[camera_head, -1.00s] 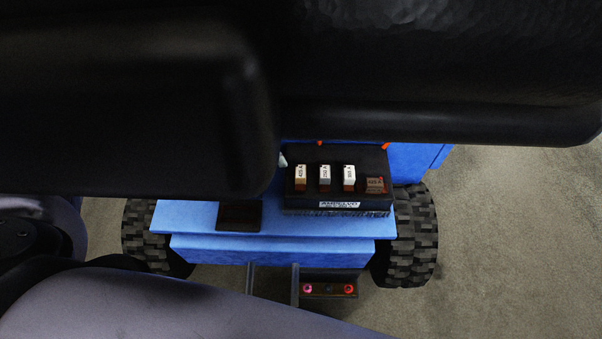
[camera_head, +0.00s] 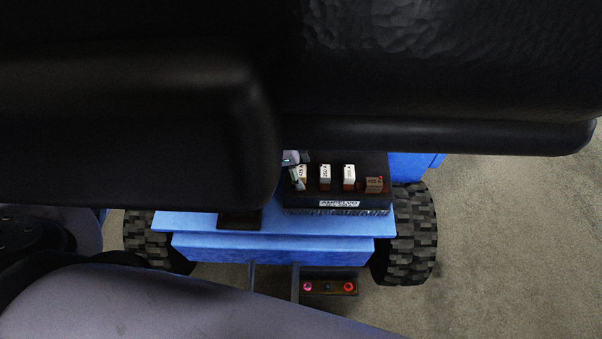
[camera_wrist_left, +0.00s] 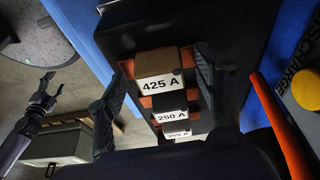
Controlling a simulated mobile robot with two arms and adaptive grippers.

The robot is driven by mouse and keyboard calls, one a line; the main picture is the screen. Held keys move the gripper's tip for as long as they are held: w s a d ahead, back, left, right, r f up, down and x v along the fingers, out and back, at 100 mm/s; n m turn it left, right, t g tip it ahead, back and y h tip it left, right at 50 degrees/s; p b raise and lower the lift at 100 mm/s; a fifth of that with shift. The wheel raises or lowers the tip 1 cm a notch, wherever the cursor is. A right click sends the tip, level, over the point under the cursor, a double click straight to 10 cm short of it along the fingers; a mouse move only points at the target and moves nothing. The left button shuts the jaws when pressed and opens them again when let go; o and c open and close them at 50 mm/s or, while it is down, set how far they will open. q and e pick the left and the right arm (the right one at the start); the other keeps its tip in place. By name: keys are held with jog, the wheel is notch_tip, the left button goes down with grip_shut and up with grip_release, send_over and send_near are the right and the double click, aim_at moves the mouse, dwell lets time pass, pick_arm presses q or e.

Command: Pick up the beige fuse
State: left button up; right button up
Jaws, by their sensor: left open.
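The beige fuse (camera_wrist_left: 160,64), labelled 425 A, has a tan top and is in line with the other fuses on a black block (camera_wrist_left: 232,22). It also shows as the leftmost fuse (camera_head: 301,173) in the head view, partly covered by my gripper. My left gripper (camera_wrist_left: 160,70) is open, with one finger on each side of the beige fuse in the left wrist view. I cannot tell whether the fingers touch it. In the head view my left gripper (camera_head: 293,170) is mostly hidden by a black shape. My right gripper (camera_wrist_left: 46,92) appears open and empty, away from the fuses.
A grey 250 A fuse (camera_head: 325,174) and a white 355 A fuse (camera_head: 349,174) stand beside it. The block rests on a blue wheeled cart (camera_head: 270,248). An orange bar (camera_wrist_left: 278,125) lies close to my left gripper.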

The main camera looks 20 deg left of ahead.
aim_at(300, 170)
pick_arm(q)
jog(key=shift+c, duration=0.4)
jog(key=c, duration=1)
jog(key=shift+o, duration=0.2)
jog(key=shift+r, duration=0.1)
notch_tip(300, 170, up, 10)
